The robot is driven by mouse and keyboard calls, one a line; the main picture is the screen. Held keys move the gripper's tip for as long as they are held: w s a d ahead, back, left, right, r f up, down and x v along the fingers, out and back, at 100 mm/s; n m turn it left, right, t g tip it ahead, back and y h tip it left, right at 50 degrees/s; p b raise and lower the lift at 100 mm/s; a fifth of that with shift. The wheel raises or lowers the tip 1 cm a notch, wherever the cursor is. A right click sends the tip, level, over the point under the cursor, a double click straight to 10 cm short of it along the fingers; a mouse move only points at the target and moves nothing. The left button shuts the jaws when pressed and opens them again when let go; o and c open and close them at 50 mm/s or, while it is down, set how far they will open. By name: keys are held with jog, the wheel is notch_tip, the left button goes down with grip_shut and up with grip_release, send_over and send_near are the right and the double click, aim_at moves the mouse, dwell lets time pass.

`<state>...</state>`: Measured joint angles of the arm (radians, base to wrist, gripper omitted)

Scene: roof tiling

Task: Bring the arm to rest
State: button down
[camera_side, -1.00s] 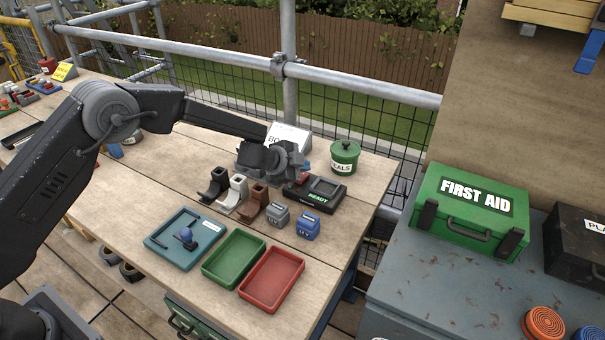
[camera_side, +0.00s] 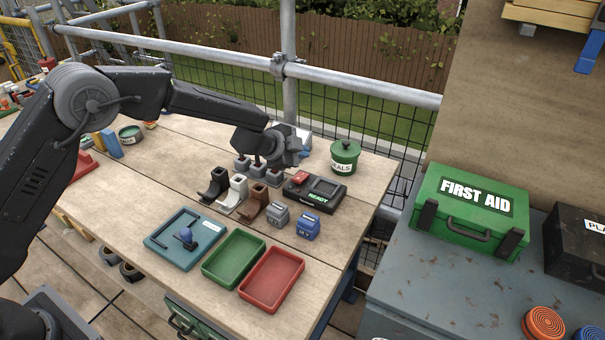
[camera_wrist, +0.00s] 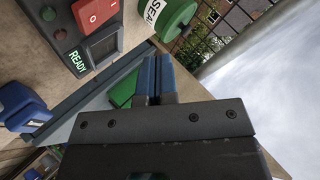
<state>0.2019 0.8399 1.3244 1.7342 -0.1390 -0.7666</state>
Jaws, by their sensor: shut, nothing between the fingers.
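My gripper (camera_side: 300,155) is at the far side of the workbench, above and behind the row of small holders; its fingers are mostly hidden by its own body in the side view. In the wrist view the blue fingertips of my gripper (camera_wrist: 157,72) lie side by side, shut, with nothing between them. The black device with a READY screen (camera_side: 316,190) stands in front of it; its red switch and dark display also show in the wrist view (camera_wrist: 101,47).
A green SEALS pot (camera_side: 344,157) stands right of my gripper. Black, white and brown holders (camera_side: 237,191), grey and blue blocks (camera_side: 308,226), a teal tray (camera_side: 163,256), a green tray (camera_side: 213,278) and a red tray (camera_side: 293,268) lie nearer. A scaffold rail (camera_side: 378,90) runs behind.

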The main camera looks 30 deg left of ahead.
jog(key=shift+r, duration=0.3)
jog(key=shift+s+a+r, duration=0.1)
jog(key=shift+a+r, duration=0.05)
jog(key=shift+r, duration=0.25)
jog(key=s+a+r+n+y, duration=0.3)
jog(key=s+a+r+n, duration=0.25)
jog(key=s+r, duration=0.3)
jog(key=s+a+r+n+y, duration=0.4)
jog(key=s+a+r, duration=0.2)
jog(key=s+r, duration=0.3)
jog(key=s+d+n+g+h, duration=0.1)
jog(key=s+n+g, duration=0.1)
jog(key=s, duration=1)
jog(key=s+d+f+n+g+h, duration=0.1)
jog(key=s+n+g+h, duration=0.1)
jog(key=s, duration=1.1)
jog(key=shift+s+f+n+g, duration=0.2)
jog(key=shift+f+n+g, duration=0.1)
jog(key=shift+n, duration=0.05)
